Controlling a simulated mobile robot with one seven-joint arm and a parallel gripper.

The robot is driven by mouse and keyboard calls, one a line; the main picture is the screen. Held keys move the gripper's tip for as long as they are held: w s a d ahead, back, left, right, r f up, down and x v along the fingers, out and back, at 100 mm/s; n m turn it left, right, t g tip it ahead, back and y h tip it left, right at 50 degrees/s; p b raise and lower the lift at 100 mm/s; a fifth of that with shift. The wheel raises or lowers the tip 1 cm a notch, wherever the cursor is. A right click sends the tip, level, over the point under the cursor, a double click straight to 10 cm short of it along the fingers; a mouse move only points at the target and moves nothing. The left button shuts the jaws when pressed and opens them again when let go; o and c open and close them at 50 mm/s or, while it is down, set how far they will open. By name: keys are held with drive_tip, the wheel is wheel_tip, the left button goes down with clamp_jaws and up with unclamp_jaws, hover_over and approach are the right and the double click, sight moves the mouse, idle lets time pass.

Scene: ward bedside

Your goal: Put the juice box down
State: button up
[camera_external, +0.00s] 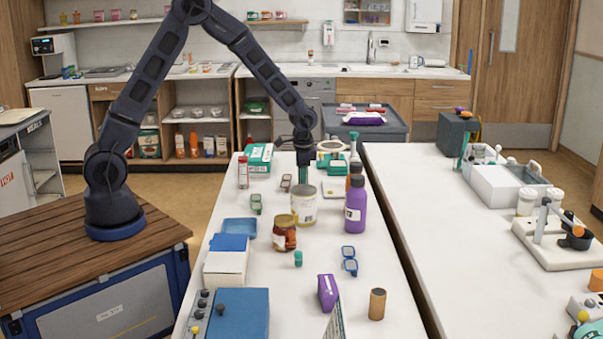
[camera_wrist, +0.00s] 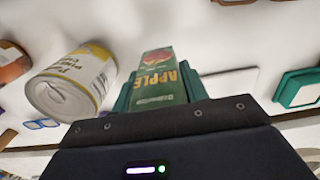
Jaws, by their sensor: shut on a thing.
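The juice box (camera_wrist: 158,88) is a green carton with a red picture and the word APPLE. It sits between the teal fingers of my gripper (camera_wrist: 157,74) in the wrist view, and the gripper is shut on it. In the external view my gripper (camera_external: 304,176) points down over the far half of the white table (camera_external: 330,240), just behind a white and yellow can (camera_external: 303,207). The can hides the lower part there, so I cannot tell whether the box touches the table.
The can stands close beside the box in the wrist view (camera_wrist: 72,84). A purple bottle (camera_external: 355,207), a brown-red jar (camera_external: 284,235) and a green-and-white box (camera_external: 258,157) stand around. Blue glasses (camera_external: 349,260) lie nearer. Clear table shows between the near items.

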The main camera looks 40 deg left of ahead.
drive_tip(key=shift+f, duration=2.1)
drive_tip(key=shift+f, duration=0.15)
drive_tip(key=o, duration=1.1)
